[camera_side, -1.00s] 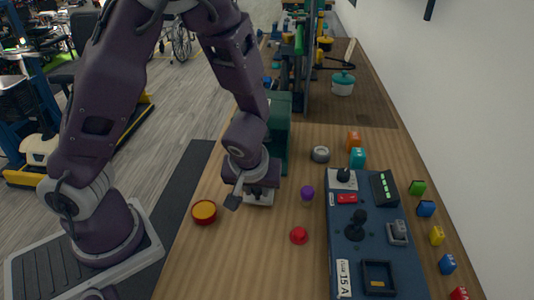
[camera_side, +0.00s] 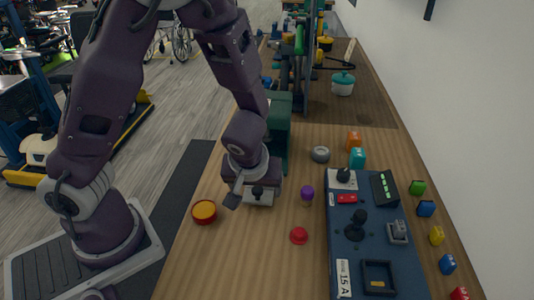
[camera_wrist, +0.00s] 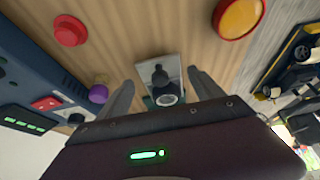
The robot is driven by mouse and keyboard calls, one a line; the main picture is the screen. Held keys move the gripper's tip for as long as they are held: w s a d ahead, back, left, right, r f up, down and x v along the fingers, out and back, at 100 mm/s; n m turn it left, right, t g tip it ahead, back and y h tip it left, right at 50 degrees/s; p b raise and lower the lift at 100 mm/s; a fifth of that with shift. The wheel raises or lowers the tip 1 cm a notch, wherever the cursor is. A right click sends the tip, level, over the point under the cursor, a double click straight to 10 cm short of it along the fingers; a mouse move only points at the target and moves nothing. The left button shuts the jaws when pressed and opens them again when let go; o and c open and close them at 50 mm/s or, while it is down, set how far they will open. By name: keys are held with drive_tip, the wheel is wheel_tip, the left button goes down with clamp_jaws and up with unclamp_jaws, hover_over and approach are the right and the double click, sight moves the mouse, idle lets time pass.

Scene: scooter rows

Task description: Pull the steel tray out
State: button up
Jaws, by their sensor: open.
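The steel tray (camera_side: 266,199) is a small silver plate on the wooden bench, in front of a dark green housing (camera_side: 280,130). A black knob (camera_side: 257,192) stands up from it. In the wrist view the tray (camera_wrist: 145,69) and its knob (camera_wrist: 160,78) show between the fingers. My gripper (camera_wrist: 162,88) is open, with one finger on each side of the knob and a visible gap to both. In the side view my gripper (camera_side: 246,194) is low over the tray and hides part of it. The tray's back end is hidden.
A red-and-yellow round dish (camera_side: 204,211) lies left of the tray. A purple knob (camera_side: 307,194) and a red button (camera_side: 299,236) are to the right. A blue control panel (camera_side: 350,260) stands farther right. Bare bench lies in front of the tray.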

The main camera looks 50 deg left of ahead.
drive_tip(key=shift+r, duration=2.8)
drive_tip(key=s+d+r+m+t+h, duration=0.1)
drive_tip(key=s+r+m+t+h, duration=0.1)
drive_tip(key=s+r+m, duration=0.7)
drive_tip(key=s+r+h, duration=0.1)
drive_tip(key=s+r, duration=0.5)
drive_tip(key=s, duration=0.1)
drive_tip(key=shift+h, duration=0.3)
